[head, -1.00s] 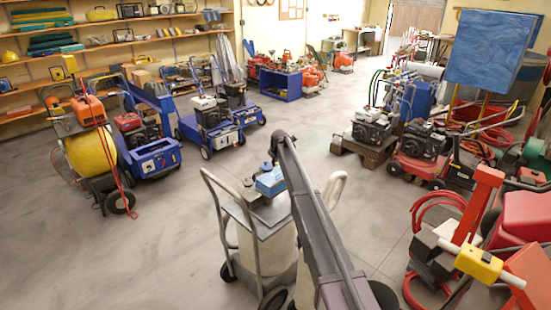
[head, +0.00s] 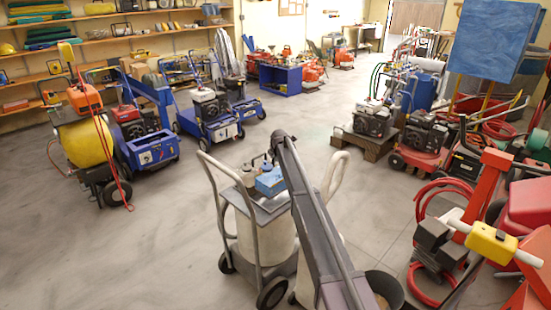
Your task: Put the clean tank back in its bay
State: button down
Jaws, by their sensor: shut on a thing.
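A large pale cylindrical tank (head: 277,228) stands upright on a grey tubular-framed cart (head: 212,197) with dark wheels, at the lower middle of the head view. Its grey top carries knobs (head: 247,173) and a blue box (head: 270,181). Another pale rounded body (head: 305,283) shows low beside my arm; I cannot tell whether it is a separate tank. My arm crosses in front of the cart and hides part of it. My gripper is hidden behind the arm, so its hold does not show. I cannot pick out the bay for certain.
A round dark-rimmed bucket (head: 386,289) sits low, right of my arm. Red equipment with a yellow bar (head: 492,245) crowds the right. A yellow tank cart (head: 86,145) and blue machines (head: 152,150) stand left. The floor (head: 150,240) at lower left is open.

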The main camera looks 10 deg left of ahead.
aim_at(276, 165)
jog(key=shift+f+b, duration=0.35)
jog(key=shift+f, duration=0.05)
dwell(0.4)
jog(key=shift+f+b, duration=2.35)
jog(key=shift+s+f+b, duration=0.1)
jog(key=shift+f+b, duration=0.8)
dwell(1.4)
jog(key=c, duration=0.6)
grip_release()
jog(key=shift+o, duration=0.2)
jog(key=shift+s, duration=0.1)
jog(key=shift+r, duration=0.15)
